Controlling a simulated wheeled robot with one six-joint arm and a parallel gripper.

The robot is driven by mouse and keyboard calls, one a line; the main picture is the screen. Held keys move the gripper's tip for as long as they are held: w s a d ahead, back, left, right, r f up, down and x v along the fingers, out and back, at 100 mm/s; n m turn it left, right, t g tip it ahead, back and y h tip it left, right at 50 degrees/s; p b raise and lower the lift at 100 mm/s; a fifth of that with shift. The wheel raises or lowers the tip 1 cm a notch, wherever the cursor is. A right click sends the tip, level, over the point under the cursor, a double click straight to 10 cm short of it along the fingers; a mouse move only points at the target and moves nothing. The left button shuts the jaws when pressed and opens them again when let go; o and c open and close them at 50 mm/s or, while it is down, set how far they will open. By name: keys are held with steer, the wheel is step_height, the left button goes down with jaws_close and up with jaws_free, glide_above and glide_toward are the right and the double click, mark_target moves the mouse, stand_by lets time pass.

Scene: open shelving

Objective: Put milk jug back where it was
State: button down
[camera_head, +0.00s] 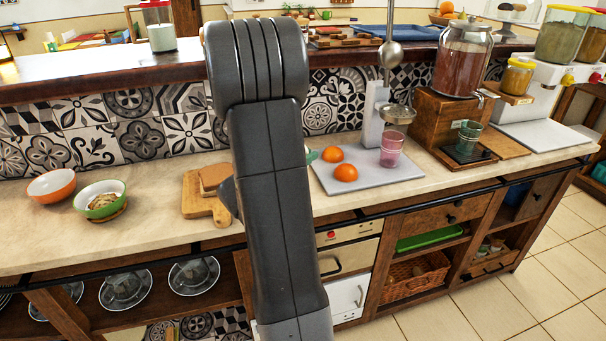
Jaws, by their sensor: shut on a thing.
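My dark grey arm rises through the middle of the head view and blocks what lies behind it. My gripper is not visible; the arm hides it. I cannot pick out the milk jug. A small bit of a pale green thing (312,156) shows just right of my arm, above the counter, but too little of it shows to tell what it is. The counter (150,225) runs across the view in front of a patterned tile wall.
Left on the counter are an orange bowl (51,186) and a green bowl (100,200) with food. A cutting board (205,207) with bread is beside my arm. Right are two oranges (345,173), a pink glass (391,150) and a drink dispenser (462,62). Open shelves lie below.

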steer(key=shift+f, duration=2.35)
steer(key=shift+f+b, duration=0.15)
steer(key=shift+b, duration=0.15)
steer(key=c, duration=1.5)
jaws_free()
steer(key=shift+o, duration=0.2)
steer(key=shift+r, duration=0.25)
steer(key=v, duration=1.2)
steer(key=shift+f, duration=0.1)
